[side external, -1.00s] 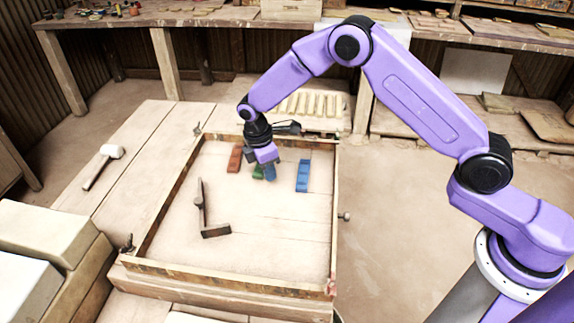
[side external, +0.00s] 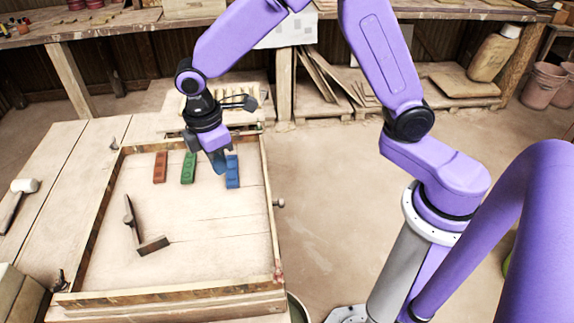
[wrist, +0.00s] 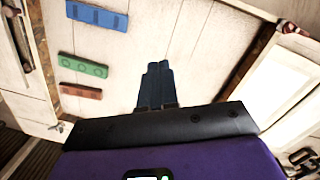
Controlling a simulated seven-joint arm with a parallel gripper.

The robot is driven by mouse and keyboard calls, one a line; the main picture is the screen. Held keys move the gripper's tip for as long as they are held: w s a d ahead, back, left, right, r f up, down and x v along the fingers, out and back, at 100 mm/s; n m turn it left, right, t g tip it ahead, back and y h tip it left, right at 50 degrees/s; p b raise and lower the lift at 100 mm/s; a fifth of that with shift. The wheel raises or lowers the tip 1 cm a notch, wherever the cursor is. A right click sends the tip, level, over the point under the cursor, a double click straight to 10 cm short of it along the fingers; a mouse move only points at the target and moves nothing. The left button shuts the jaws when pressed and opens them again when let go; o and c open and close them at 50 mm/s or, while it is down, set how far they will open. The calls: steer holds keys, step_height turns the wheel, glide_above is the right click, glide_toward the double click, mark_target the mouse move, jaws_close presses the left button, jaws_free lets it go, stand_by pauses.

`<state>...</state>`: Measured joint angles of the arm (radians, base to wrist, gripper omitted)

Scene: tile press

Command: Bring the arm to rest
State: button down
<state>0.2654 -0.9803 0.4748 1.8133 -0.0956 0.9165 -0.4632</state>
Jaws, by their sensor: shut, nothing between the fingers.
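My gripper (side external: 219,166) is shut and empty, with its fingers pointing down over the far part of the wooden frame tray (side external: 267,215). In the wrist view its blue fingers (wrist: 155,84) are pressed together with nothing between them. A red block (side external: 160,167), a green block (side external: 188,168) and a blue block (side external: 233,172) lie in a row in the tray. The gripper appears beside and above the blue block in the side view. In the wrist view the blue block (wrist: 97,16), green block (wrist: 83,66) and red block (wrist: 80,91) lie left of the fingers, apart from them.
A hammer-like tool (side external: 152,245) lies in the tray. A white-headed mallet (side external: 24,186) lies on the table to the left. Metal fittings, such as a knob (side external: 279,203), stick out from the tray's rim. Open floor (side external: 335,225) lies right of the table.

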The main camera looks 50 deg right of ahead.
steer(key=s+d+r, duration=0.2)
steer(key=s+d, duration=0.2)
steer(key=s, duration=0.4)
steer(key=s+d+r+m+y, duration=0.1)
steer(key=s+d+r, duration=0.1)
steer(key=s+d, duration=0.3)
steer(key=s+d+r, duration=0.1)
steer(key=s+d, duration=0.4)
steer(key=s, duration=0.7)
steer(key=shift+r+m+y, duration=0.3)
steer(key=shift+r, duration=0.1)
steer(key=c, duration=0.7)
jaws_free()
